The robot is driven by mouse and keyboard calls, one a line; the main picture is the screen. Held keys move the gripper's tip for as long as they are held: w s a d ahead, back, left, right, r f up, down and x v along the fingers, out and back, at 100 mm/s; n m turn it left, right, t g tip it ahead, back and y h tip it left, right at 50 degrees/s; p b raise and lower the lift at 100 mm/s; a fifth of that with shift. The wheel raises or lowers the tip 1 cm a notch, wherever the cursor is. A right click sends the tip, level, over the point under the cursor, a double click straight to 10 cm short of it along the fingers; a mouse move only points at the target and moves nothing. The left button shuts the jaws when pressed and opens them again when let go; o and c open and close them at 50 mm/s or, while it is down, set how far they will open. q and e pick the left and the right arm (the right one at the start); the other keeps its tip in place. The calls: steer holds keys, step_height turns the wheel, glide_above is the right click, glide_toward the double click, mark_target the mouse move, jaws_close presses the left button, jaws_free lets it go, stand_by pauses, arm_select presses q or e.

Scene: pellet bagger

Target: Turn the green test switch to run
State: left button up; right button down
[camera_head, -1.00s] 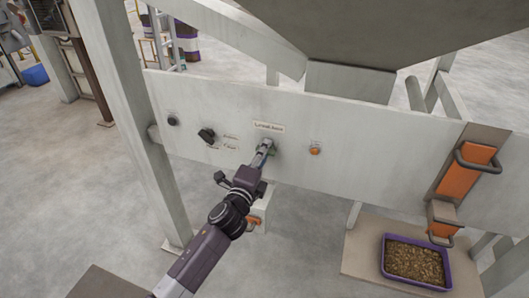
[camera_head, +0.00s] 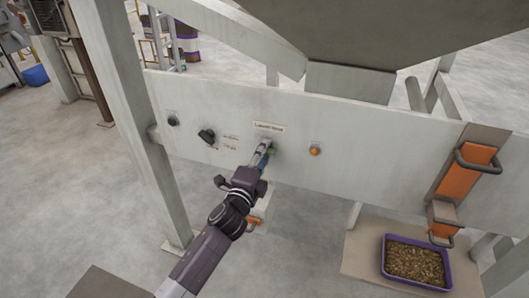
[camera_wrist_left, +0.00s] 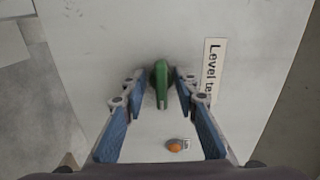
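The green test switch (camera_wrist_left: 160,84) sits on the white panel beside a label whose visible part reads "Level te". In the wrist view its grip bar points toward the bottom of the picture. My left gripper (camera_wrist_left: 160,78) has one finger on each side of the switch, with a narrow gap visible at both sides, so it looks open around it. In the head view the left gripper (camera_head: 264,149) reaches the panel below the label (camera_head: 268,127) and mostly covers the switch. My right gripper is not in view.
An orange button (camera_head: 315,151) is right of the switch, and a black knob (camera_head: 207,136) is left of it on the panel (camera_head: 380,150). An orange handled part (camera_head: 465,170) and a purple tray of pellets (camera_head: 415,263) are at the right.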

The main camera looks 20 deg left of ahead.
arm_select(q)
steer(key=shift+s, duration=0.1)
steer(key=s, duration=1.1)
steer(key=shift+s+a, duration=0.2)
steer(key=shift+s, duration=0.2)
steer(key=s+a+f+n+g, duration=0.1)
steer(key=s+f+n+g, duration=0.2)
steer(key=f, duration=0.9)
steer(key=s+f+n+g, duration=0.2)
steer(key=s+f, duration=0.2)
steer(key=f, duration=0.8)
steer(key=s+a+f+n+g, duration=0.1)
steer(key=s+f+n+g, duration=0.2)
steer(key=f, duration=1)
steer(key=s+f+n+g, duration=0.3)
steer(key=s+f+g, duration=0.1)
steer(key=s+f, duration=1)
steer(key=s+f+n+g, duration=0.2)
steer(key=s+f, duration=0.2)
steer(key=s, duration=0.8)
steer(key=s+a+f+n+g, duration=0.1)
steer(key=s+f+n+g, duration=0.1)
steer(key=s, duration=1)
step_height(320, 180, down, 2)
steer(key=shift+s+f+n+g+y, duration=0.2)
steer(key=shift+n+g+y, duration=0.1)
steer(key=shift+n+g, duration=0.15)
steer(key=shift+a+r, duration=0.1)
